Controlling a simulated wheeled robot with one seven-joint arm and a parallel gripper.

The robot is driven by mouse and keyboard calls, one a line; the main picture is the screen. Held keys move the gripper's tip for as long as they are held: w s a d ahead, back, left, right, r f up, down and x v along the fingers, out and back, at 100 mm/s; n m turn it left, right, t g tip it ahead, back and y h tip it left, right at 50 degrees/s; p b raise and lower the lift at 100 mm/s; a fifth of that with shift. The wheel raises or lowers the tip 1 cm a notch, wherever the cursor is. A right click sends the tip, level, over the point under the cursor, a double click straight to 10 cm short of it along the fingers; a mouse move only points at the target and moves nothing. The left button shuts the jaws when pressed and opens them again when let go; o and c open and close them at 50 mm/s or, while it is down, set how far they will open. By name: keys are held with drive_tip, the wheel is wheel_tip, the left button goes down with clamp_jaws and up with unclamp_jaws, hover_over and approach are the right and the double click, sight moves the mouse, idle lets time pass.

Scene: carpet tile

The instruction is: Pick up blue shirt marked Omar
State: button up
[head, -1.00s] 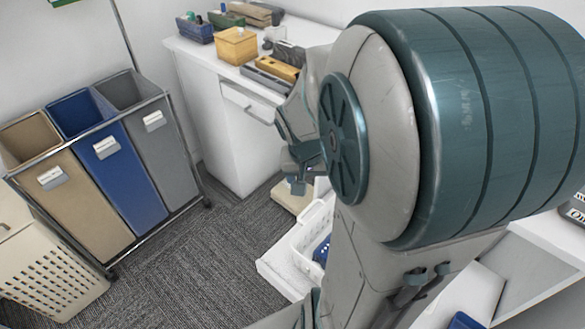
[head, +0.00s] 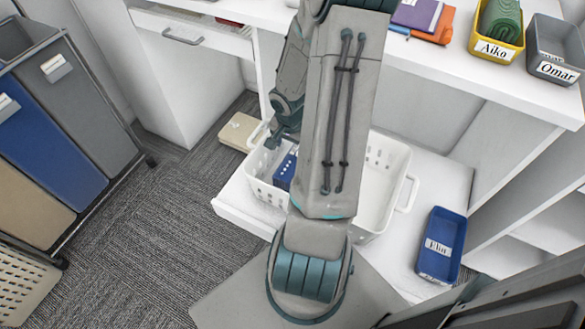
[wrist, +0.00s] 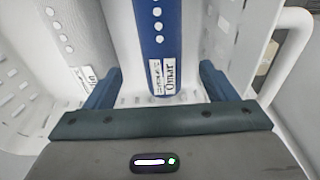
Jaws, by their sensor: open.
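The blue shirt (wrist: 158,40) is folded with a row of white buttons and a white label in the wrist view. The label is upside down and blurred; it seems to read Omar. The shirt lies in the white basket (head: 399,165), and part of it (head: 286,168) shows in the head view beside my arm. My gripper (wrist: 160,72) is open, its fingers on either side of the shirt's labelled end, apart from it. In the head view my gripper (head: 278,138) is over the basket's left part. My arm hides the basket's middle.
A grey shirt (wrist: 75,35) with a label lies left of the blue one in the wrist view. The basket handle (wrist: 293,55) is at right. A blue bin (head: 440,245), a yellow Aiko bin (head: 497,45) and a grey Omar bin (head: 556,52) stand to the right.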

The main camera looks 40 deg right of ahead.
wheel_tip(320, 180, down, 4)
drive_tip(key=shift+w+d+r+b, duration=0.15)
drive_tip(key=shift+r+b, duration=0.1)
drive_tip(key=shift+b, duration=0.3)
drive_tip(key=shift+f+b, duration=1.45)
drive_tip(key=shift+f, duration=1.2)
drive_tip(key=c, duration=1.1)
